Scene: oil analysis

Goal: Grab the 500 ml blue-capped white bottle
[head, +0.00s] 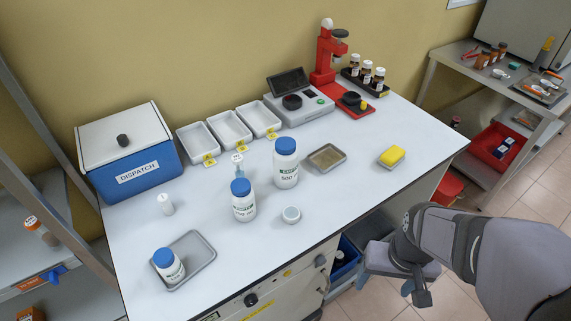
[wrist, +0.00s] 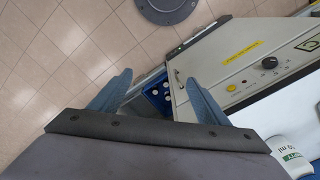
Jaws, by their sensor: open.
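Three blue-capped white bottles show in the head view. The tallest bottle (head: 286,168), its label seeming to read 500 ml, stands upright mid-table. A medium bottle (head: 243,207) stands in front and left of it. A small bottle (head: 168,265) stands in a grey tray at the front left. My gripper (head: 384,287) is off the table's front right edge, low and apart from all bottles. In the wrist view my gripper (wrist: 159,80) has its blue fingers spread with nothing held. Part of a white bottle (wrist: 293,151) shows at that view's lower right; I cannot tell which.
Empty white trays (head: 230,129) and the red instrument (head: 327,55) line the back.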

